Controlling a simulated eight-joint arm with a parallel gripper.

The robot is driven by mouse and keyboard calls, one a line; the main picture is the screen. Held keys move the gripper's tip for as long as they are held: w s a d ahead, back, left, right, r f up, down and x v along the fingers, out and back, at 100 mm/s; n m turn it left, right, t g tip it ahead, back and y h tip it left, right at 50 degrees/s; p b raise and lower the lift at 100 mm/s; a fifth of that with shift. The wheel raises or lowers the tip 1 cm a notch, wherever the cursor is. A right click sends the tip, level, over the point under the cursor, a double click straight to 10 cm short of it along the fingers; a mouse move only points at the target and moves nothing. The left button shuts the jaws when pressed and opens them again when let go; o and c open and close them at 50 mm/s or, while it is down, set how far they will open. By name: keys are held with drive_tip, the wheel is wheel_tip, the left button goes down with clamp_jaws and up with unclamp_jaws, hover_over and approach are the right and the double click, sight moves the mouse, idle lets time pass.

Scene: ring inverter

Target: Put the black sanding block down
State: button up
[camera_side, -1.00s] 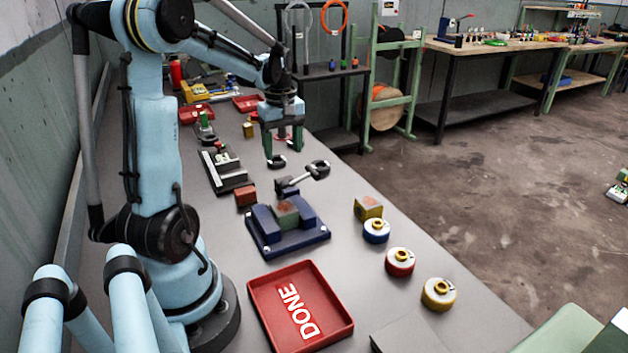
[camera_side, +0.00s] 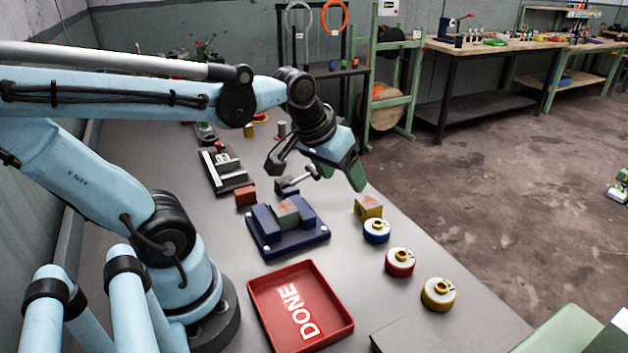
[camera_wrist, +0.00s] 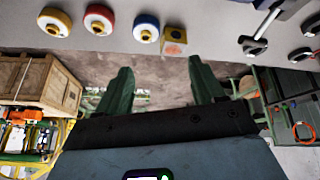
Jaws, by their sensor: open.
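I cannot make out a black sanding block in either view. My gripper (camera_side: 340,173) is tilted, with its green fingers reaching down to the right over the table beyond the blue fixture (camera_side: 264,232). In the wrist view my gripper (camera_wrist: 160,85) has its two green fingers wide apart, with nothing between them. A block with a reddish top (camera_side: 287,212) sits in the fixture. A yellow block with a brown face (camera_side: 369,207) stands to the fixture's right; it also shows in the wrist view (camera_wrist: 174,40).
A red DONE tray (camera_side: 340,325) lies near the front. Blue (camera_side: 376,231), red (camera_side: 400,262) and yellow (camera_side: 438,294) ring pieces line the table's right side. A reddish block (camera_side: 245,196) lies left of the fixture.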

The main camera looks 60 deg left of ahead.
drive_tip(key=d+m, duration=0.1)
drive_tip(key=s+d+m+t, duration=0.1)
drive_tip(key=d, duration=0.1)
drive_tip(key=d+f+m, duration=0.1)
drive_tip(key=d, duration=0.1)
drive_tip(key=shift+s+m+t+h, duration=0.2)
drive_tip(key=shift+m+t+h, duration=0.1)
drive_tip(key=shift+m+h, duration=0.1)
drive_tip(key=shift+a, duration=0.1)
drive_tip(key=shift+o, duration=1.3)
drive_tip(key=o, duration=0.3)
drive_tip(key=shift+g+y, duration=0.5)
drive_tip(key=shift+g, duration=0.2)
drive_tip(key=a+r, duration=0.1)
drive_tip(key=w+a+r, duration=0.1)
drive_tip(key=a, duration=0.1)
drive_tip(key=w+a+r, duration=0.1)
drive_tip(key=a, duration=0.1)
drive_tip(key=shift+r, duration=0.15)
drive_tip(key=shift+o, duration=0.2)
drive_tip(key=s+a+r+g+h, duration=0.1)
drive_tip(key=a+r+g, duration=0.25)
drive_tip(key=a, duration=0.75)
drive_tip(key=s+a+r+g, duration=0.15)
drive_tip(key=a+r, duration=0.25)
drive_tip(key=a, duration=0.7)
wheel_tip(320, 180, down, 10)
drive_tip(key=shift+w+a+g, duration=0.15)
drive_tip(key=shift+w+g, duration=0.05)
drive_tip(key=shift+g, duration=0.2)
